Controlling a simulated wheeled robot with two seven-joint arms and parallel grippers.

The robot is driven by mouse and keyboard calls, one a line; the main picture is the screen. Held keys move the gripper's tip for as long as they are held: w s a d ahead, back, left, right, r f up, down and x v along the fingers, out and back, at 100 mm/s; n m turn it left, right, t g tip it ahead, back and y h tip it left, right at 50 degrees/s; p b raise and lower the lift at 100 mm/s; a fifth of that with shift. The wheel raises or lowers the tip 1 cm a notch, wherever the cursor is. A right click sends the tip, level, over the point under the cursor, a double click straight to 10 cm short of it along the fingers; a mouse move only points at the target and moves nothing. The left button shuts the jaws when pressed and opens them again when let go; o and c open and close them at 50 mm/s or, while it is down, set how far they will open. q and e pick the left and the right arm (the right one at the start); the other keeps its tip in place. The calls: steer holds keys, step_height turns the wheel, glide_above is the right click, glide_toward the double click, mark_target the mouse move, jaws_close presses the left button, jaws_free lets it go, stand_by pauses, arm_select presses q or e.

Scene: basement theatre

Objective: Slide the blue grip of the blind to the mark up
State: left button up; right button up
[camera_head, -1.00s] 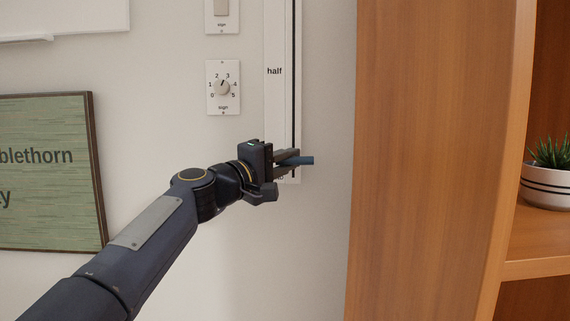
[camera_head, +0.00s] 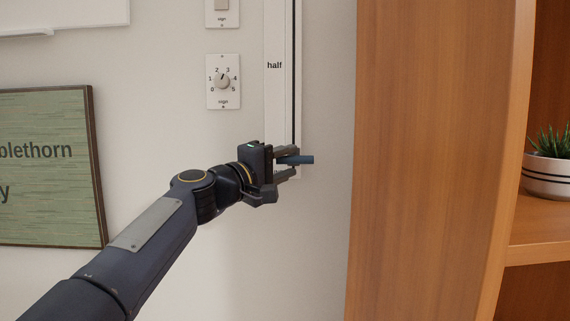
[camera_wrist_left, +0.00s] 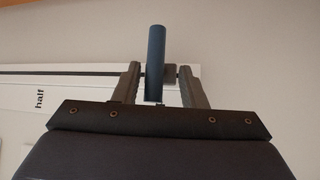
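The blue grip (camera_head: 302,160) is a short bar sticking out near the bottom of a white upright strip (camera_head: 276,100) with a dark slot. The strip bears the word "half" (camera_head: 274,65) above the grip. The mark up is not in view. My left gripper (camera_head: 287,163) is at the grip, one finger above and one below. In the left wrist view, the blue grip (camera_wrist_left: 155,58) stands between the two open fingers (camera_wrist_left: 160,88), with gaps visible beside it. My right gripper is not in view.
A wooden bookcase (camera_head: 430,160) stands close to the right of the strip, with a potted plant (camera_head: 549,170) on a shelf. A dial plate (camera_head: 223,81) and a green sign (camera_head: 45,170) hang to the left. The wall above the grip along the strip is clear.

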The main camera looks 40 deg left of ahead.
arm_select(q)
steer(key=s+f+b, duration=0.1)
steer(key=s+b, duration=0.1)
steer(key=s, duration=0.5)
steer(key=shift+s+a, duration=0.35)
steer(key=shift+a, duration=0.05)
steer(key=s+d+f+m+g+h+p, duration=0.25)
steer(key=s+d+f+m+g, duration=0.2)
steer(key=d+f, duration=0.6)
steer(key=s+d+f+m+g+h+p, duration=0.1)
steer(key=s+d+f+m+g+p, duration=0.45)
steer(key=f, duration=0.75)
steer(key=s+d+f+m+g+y, duration=0.1)
steer(key=s+d+f+g, duration=0.1)
steer(key=f, duration=0.3)
steer(key=s+d+f+m+g, duration=0.1)
steer(key=s+d+f+m, duration=0.1)
steer(key=s+f, duration=0.3)
steer(key=shift+s+d+f+m+g+y, duration=0.2)
steer(key=shift+d+f+m+g+y, duration=0.1)
steer(key=shift+f+g+y, duration=0.1)
